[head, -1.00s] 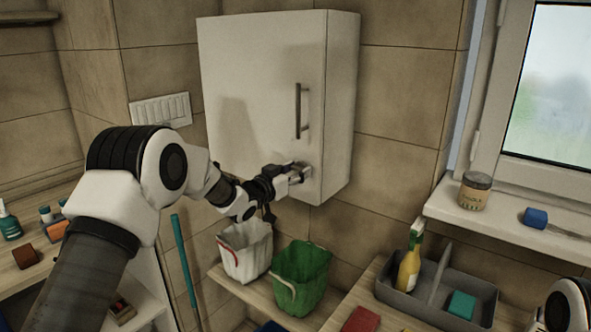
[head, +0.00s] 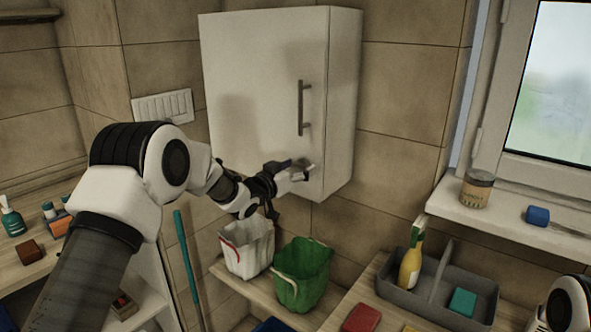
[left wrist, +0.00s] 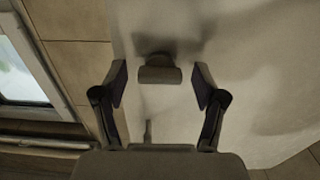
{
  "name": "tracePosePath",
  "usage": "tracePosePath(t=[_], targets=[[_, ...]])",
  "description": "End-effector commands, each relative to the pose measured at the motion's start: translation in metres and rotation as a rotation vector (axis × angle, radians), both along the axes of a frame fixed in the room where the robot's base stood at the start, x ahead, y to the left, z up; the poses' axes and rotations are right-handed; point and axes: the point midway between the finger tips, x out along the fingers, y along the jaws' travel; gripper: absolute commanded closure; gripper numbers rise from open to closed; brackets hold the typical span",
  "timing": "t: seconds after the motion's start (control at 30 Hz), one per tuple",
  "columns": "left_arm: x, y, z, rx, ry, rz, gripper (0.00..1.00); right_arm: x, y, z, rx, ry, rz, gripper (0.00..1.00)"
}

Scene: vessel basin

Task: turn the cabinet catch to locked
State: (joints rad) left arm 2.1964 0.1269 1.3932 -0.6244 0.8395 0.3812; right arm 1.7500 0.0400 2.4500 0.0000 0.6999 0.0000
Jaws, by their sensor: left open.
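The white cabinet (head: 262,75) hangs on the tiled wall, with its door shut. Its catch (head: 307,167) is a small grey knob low on the door, below the handle, partly hidden by my left gripper (head: 293,172). In the left wrist view the catch (left wrist: 160,74) lies between the two fingers of my left gripper (left wrist: 161,84). The fingers are open, with a gap on each side of the catch. I cannot tell whether the catch stands at locked. My right gripper is out of view.
A dark bar handle (head: 301,108) stands above the catch. A white bucket (head: 247,250) and a green bucket (head: 302,275) stand on a shelf below. A grey caddy (head: 435,290) with a yellow bottle (head: 410,268) is at right. A teal pole (head: 187,265) stands at left.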

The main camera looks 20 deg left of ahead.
Motion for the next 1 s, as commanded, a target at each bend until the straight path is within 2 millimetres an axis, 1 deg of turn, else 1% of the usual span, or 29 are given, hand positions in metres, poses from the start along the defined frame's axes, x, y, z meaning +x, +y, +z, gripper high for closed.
tracePosePath(t=[0.07, 0.17, 0.27, 0.4, 0.5, 0.6, 0.7, 1.0], targets=[[-0.004, 0.002, 0.0, -0.001, 0.001, 0.001, 0.29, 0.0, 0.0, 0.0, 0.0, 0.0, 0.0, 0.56], [-0.017, 0.007, 0.0, -0.002, 0.002, 0.001, 0.29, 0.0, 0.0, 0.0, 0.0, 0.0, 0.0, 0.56], [-0.039, 0.016, 0.001, -0.002, 0.002, 0.002, 0.29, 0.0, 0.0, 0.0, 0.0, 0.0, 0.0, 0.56], [-0.074, 0.029, 0.001, -0.006, 0.002, 0.003, 0.29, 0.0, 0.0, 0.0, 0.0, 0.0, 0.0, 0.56], [-0.094, 0.035, 0.0, -0.004, 0.001, 0.002, 0.29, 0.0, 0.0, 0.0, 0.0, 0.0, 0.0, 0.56], [-0.107, 0.04, 0.0, -0.002, 0.001, 0.001, 0.29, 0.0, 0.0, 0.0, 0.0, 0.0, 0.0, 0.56], [-0.112, 0.041, 0.0, -0.002, 0.001, 0.0, 0.29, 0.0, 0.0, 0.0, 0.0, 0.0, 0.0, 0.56], [-0.112, 0.041, 0.0, -0.001, 0.0, 0.0, 0.29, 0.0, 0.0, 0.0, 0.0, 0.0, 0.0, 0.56]])
